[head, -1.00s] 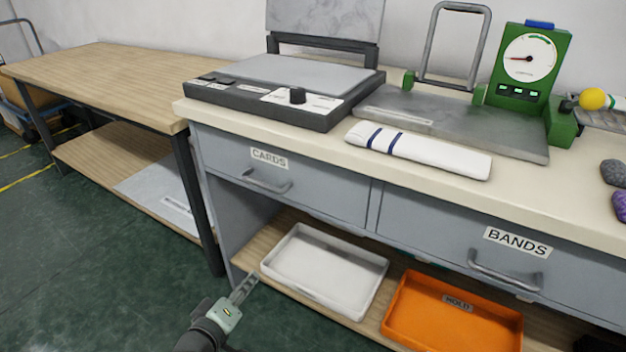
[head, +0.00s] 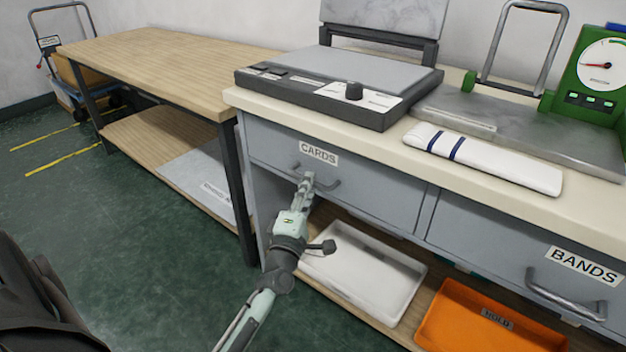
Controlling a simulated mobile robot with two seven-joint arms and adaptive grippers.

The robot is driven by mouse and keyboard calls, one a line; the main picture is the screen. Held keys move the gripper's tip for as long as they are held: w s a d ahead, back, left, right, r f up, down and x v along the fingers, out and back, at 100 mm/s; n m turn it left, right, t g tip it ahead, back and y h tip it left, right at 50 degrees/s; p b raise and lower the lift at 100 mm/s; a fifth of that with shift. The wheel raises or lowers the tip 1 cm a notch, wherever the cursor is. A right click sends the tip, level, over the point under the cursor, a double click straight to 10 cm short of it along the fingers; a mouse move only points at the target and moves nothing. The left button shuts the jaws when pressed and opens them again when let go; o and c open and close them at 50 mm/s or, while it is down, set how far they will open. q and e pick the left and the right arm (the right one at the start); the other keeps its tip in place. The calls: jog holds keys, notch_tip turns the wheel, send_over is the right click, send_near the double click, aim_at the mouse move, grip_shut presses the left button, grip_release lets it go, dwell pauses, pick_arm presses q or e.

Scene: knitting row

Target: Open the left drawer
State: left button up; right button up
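The left drawer (head: 372,194) is grey, labelled CARDS, and sits shut under the cream worktop. Its bar handle (head: 329,185) runs along the front below the label. My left gripper (head: 307,180) is at the left part of this handle, with its fingertips overlapping the bar in the head view. The fingers are seen from behind, so I cannot tell whether they are closed around the bar. My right gripper is not in view.
The BANDS drawer (head: 480,237) is to the right, also shut. A white tray (head: 408,306) and an orange HOLD tray (head: 430,335) sit on the lower shelf. A wooden table (head: 165,65) stands at the left.

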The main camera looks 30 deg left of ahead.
pick_arm(q)
jog(key=shift+x, duration=1.1)
jog(key=shift+c, duration=0.2)
grip_shut()
